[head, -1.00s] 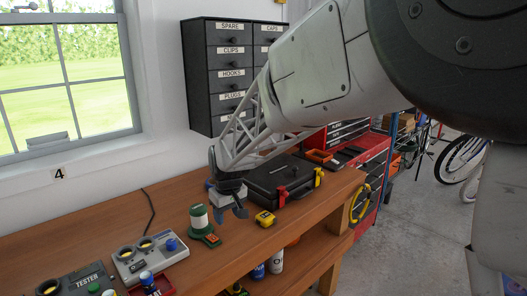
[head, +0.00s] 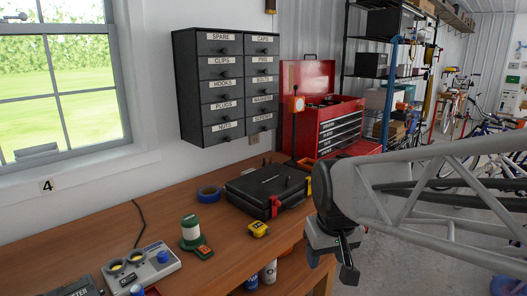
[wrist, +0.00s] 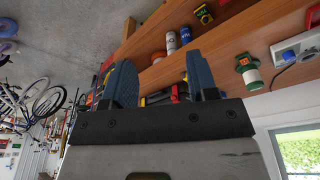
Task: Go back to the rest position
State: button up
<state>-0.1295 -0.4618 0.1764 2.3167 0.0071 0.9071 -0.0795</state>
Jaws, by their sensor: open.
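My gripper (head: 333,262) is in the right half of the head view, off the front edge of the wooden workbench (head: 216,254). Its jaws point downward. In the wrist view my gripper (wrist: 160,75) has its two blue fingers wide apart with nothing between them. My lattice arm link reaches in from the right edge of the head view. The black case (head: 266,190) on the bench is behind and left of the gripper, apart from it.
The bench holds a yellow tape measure (head: 258,229), a green-and-white canister (head: 191,232), a blue tape roll (head: 208,194) and a grey tester box (head: 140,268). Black drawers (head: 222,88) hang on the wall. A red tool chest (head: 338,126) stands behind. Bikes (head: 490,140) stand far right.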

jog(key=s+d+f+m, duration=0.1)
jog(key=s+d, duration=0.2)
jog(key=s, duration=0.3)
jog(key=s+d+m, duration=0.1)
jog(key=s+d, duration=0.2)
jog(key=s, duration=0.3)
jog(key=shift+f+m, duration=0.3)
jog(key=shift+f, duration=0.1)
